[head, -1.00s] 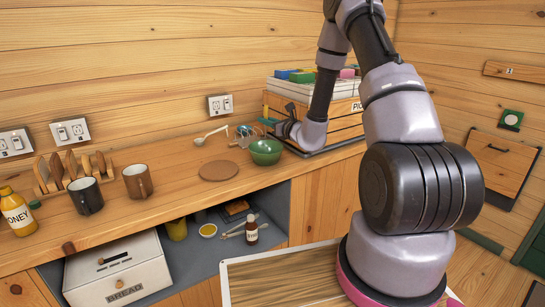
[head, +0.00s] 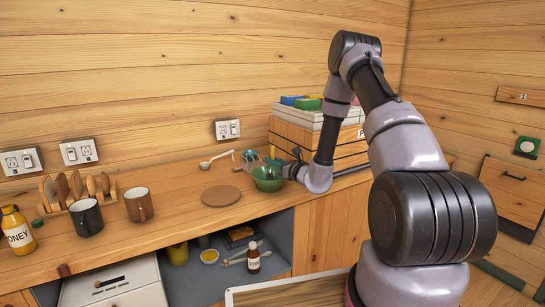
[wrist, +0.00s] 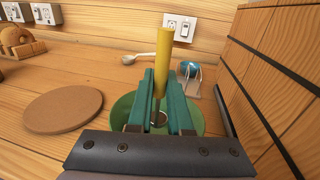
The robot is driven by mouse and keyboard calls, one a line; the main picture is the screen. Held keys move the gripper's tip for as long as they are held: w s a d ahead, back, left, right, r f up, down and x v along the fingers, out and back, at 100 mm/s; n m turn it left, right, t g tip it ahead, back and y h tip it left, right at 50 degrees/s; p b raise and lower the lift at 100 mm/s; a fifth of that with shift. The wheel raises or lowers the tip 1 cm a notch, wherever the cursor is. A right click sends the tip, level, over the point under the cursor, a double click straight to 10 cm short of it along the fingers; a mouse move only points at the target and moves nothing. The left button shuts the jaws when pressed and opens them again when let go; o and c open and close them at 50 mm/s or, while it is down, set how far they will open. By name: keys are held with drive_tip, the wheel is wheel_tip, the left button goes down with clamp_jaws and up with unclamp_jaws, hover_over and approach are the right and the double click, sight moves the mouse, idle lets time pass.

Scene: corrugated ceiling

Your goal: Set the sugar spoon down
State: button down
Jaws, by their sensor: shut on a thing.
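A spoon with a yellow handle (wrist: 163,50), which I take for the sugar spoon, is between the teal fingers of my gripper (wrist: 160,100) in the wrist view. My gripper is shut on it. Its thin metal shaft runs down between the fingers, and its lower end shows over the green bowl (wrist: 124,112). I cannot tell whether that end touches the bowl. In the head view my gripper (head: 290,170) is at the right side of the green bowl (head: 268,184), and the spoon is hard to make out there.
A wooden crate (wrist: 283,65) stands close on the right. A round cork mat (wrist: 62,108) lies left of the bowl with clear counter around it. A pale ladle-like spoon (head: 214,158) and a small blue cup (wrist: 189,69) lie behind. Mugs (head: 139,205) stand further left.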

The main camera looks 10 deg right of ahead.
drive_tip(key=shift+f, duration=1.5)
drive_tip(key=shift+f, duration=0.1)
drive_tip(key=c, duration=0.8)
unclamp_jaws()
drive_tip(key=shift+c, duration=0.2)
